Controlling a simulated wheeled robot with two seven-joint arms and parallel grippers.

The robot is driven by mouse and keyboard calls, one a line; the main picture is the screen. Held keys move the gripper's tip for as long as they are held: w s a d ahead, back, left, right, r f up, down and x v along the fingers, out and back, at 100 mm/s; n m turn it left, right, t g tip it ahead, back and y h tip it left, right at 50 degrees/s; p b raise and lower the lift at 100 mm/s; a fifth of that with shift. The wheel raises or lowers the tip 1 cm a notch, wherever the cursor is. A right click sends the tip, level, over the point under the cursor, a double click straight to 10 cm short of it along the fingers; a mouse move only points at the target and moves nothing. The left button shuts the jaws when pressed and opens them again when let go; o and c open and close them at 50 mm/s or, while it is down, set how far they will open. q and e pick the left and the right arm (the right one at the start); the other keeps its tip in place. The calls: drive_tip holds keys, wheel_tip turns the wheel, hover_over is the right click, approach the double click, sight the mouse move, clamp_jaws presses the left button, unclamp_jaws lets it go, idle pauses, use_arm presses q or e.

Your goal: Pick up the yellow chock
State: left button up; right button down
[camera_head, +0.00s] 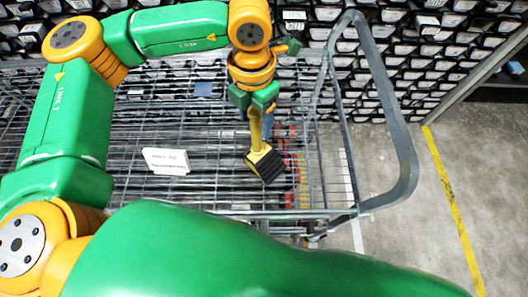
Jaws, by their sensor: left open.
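The yellow chock (265,163) has a black ribbed face and a yellow handle that points up. It is at the right part of the wire cart (215,193), in the middle of the head view. My left gripper (254,104) is open, directly above the chock, with its green fingers at the top of the handle. I cannot tell whether the fingers touch the handle. My right gripper is not in view.
A white label card (166,161) is on the cart left of the chock. Red and blue items lie close to the chock's right. The cart's tall grey tube handle (405,165) rises at right. Racks of core liners (410,60) fill the back. Floor with a yellow line (454,210) is clear at right.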

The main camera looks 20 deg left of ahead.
use_arm(q)
drive_tip(key=shift+w+f, duration=0.2)
drive_tip(key=shift+f, duration=0.25)
drive_tip(key=shift+s, duration=0.1)
drive_tip(key=c, duration=0.7)
clamp_jaws()
drive_tip(key=shift+r, duration=0.1)
